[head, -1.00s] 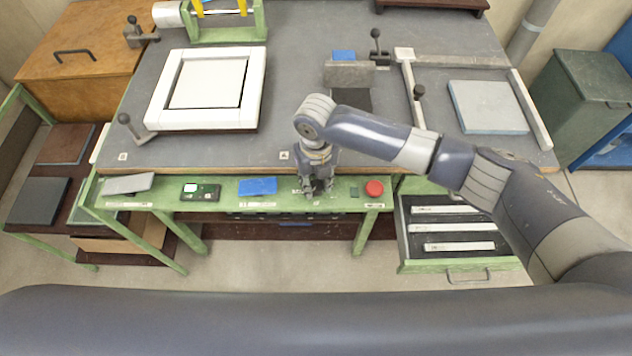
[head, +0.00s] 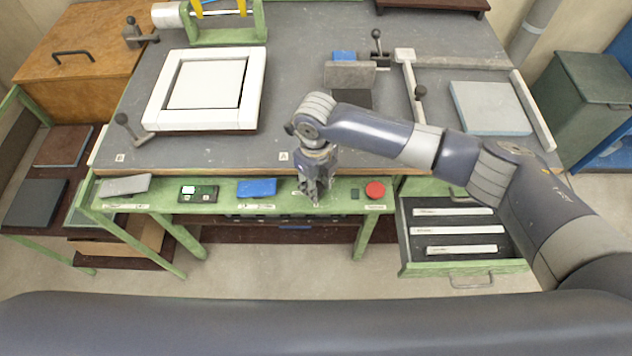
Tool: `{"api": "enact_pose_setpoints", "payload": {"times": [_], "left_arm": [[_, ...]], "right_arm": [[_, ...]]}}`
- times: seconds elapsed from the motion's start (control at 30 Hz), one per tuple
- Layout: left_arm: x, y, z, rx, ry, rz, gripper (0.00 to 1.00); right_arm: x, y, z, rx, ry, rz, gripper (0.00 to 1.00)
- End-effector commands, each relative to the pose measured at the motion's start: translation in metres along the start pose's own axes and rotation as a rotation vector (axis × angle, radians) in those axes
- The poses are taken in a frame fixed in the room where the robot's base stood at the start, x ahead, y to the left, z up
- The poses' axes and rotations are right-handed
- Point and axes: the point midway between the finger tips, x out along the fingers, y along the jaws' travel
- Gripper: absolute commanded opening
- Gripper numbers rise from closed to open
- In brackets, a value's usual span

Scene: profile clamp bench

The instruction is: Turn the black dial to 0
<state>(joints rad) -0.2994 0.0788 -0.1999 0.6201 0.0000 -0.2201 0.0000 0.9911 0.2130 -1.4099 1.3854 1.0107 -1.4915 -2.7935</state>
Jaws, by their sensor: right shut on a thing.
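The black dial is hidden behind my right gripper (head: 315,198) on the green front rail (head: 219,206) of the bench. My right gripper points down onto the rail, between a blue block and a red button, and is shut on the dial, as far as its position shows. I cannot read the dial's pointer or its marks. My left gripper is not in view.
On the rail are a grey plate (head: 124,186), a small black box with a display (head: 198,193), the blue block (head: 257,188) and the red button (head: 375,190). A white frame (head: 250,90) lies on the bench. An open drawer (head: 462,267) juts out at right.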

Motion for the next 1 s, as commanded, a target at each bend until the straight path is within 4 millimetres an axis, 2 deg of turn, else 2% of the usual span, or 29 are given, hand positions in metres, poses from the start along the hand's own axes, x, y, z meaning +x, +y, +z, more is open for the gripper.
{"api": "enact_pose_setpoints", "payload": {"times": [0.2, 0.23, 0.3, 0.33, 0.73, 0.87, 1.0], "left_arm": [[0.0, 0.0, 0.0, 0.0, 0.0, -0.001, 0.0], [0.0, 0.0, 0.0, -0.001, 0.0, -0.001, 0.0], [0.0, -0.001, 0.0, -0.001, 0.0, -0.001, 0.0], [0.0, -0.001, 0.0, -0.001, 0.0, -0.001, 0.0], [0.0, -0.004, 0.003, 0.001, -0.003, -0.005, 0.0], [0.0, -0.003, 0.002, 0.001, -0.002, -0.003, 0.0], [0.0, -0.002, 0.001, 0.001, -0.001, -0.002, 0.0]], "right_arm": [[0.0, 0.0, 0.0, -0.002, 0.0, -0.001, 0.06], [0.0, 0.0, 0.0, -0.002, 0.0, -0.001, 0.32], [0.0, 0.0, 0.0, -0.002, 0.0, -0.001, 0.48], [0.0, 0.0, 0.0, -0.001, 0.0, -0.001, 0.51], [-0.004, -0.002, 0.001, 0.002, -0.004, -0.004, 0.51], [-0.017, -0.002, 0.002, 0.0, -0.006, -0.004, 0.51], [-0.039, -0.001, 0.002, 0.0, -0.006, -0.004, 0.51]]}}
